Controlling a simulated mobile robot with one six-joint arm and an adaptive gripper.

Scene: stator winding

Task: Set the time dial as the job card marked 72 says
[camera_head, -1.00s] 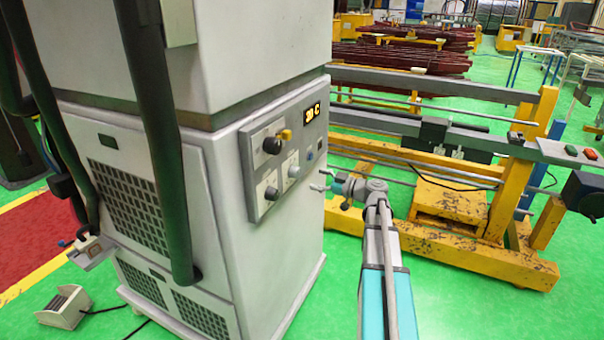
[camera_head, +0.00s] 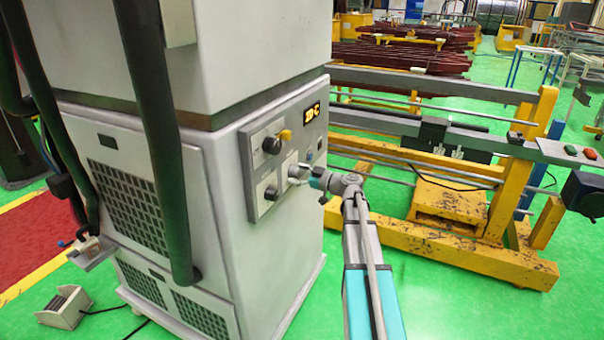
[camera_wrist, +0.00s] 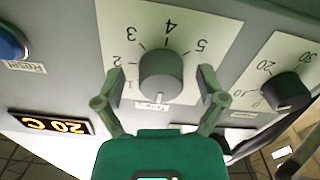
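The control panel (camera_head: 265,200) on the grey cabinet carries several knobs. In the wrist view, a round grey dial (camera_wrist: 161,72) has a scale running 1 to 5. Its pointer faces the small label below it, too blurred to read. To the right, a dark dial (camera_wrist: 287,92) has a scale marked 0, 20, 30. I cannot read which dial is named time. My gripper (camera_wrist: 161,84) is open, its fingers on either side of the grey dial with gaps visible. In the head view, my gripper (camera_head: 305,173) is at the panel's middle dial. No job card marked 72 is readable.
A blue button (camera_wrist: 12,42) labelled RESET lies left in the wrist view. A black knob (camera_head: 271,145) with a yellow lever (camera_head: 285,135) sits higher on the panel. A yellow frame (camera_head: 480,255) stands to the right of my arm.

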